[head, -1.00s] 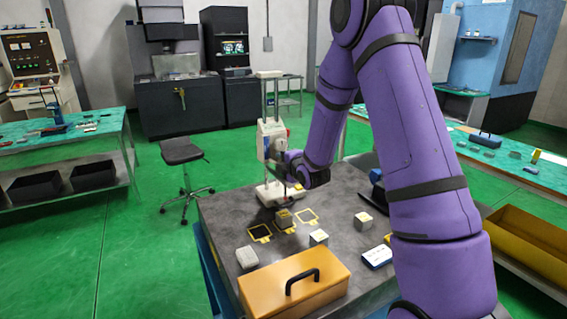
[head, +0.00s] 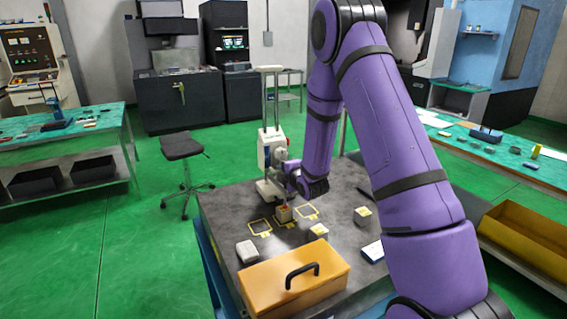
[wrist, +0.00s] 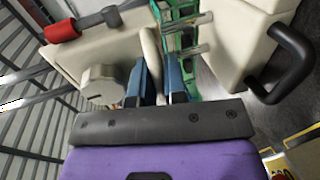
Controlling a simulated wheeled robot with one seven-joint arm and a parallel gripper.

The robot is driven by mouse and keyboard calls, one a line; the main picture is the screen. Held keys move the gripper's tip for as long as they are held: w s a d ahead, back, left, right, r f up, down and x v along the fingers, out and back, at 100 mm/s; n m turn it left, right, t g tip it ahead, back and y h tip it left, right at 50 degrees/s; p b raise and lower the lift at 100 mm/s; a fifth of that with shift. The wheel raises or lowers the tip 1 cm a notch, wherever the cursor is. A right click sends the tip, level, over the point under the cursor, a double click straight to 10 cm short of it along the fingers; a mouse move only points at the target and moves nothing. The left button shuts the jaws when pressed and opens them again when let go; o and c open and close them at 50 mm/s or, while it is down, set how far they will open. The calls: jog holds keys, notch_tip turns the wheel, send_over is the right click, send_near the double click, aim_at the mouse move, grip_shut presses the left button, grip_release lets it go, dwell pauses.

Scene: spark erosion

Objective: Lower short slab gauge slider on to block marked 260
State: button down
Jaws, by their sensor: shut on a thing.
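The gauge is a pale stand with two upright rods, and its cream slider (head: 271,150) sits low on them above the gauge base (head: 268,189). My gripper (head: 288,174) is at the slider's right side. In the wrist view my gripper's blue fingers (wrist: 155,78) are shut on a cream bar of the slider (wrist: 120,50).
Two other yellow-outlined squares (head: 260,227) flank the block and are empty. Other small blocks (head: 318,233) and (head: 362,215) stand to the right. An orange case (head: 293,283) with a black handle fills the front of the table, with a pale object (head: 247,251) behind it.

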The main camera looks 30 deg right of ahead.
jog(key=shift+s+f, duration=0.1)
jog(key=shift+f, duration=0.2)
jog(key=c, duration=1.2)
grip_release()
jog(key=shift+s+r, duration=0.1)
jog(key=shift+s, duration=0.05)
jog(key=v, duration=1)
jog(key=shift+s, duration=0.2)
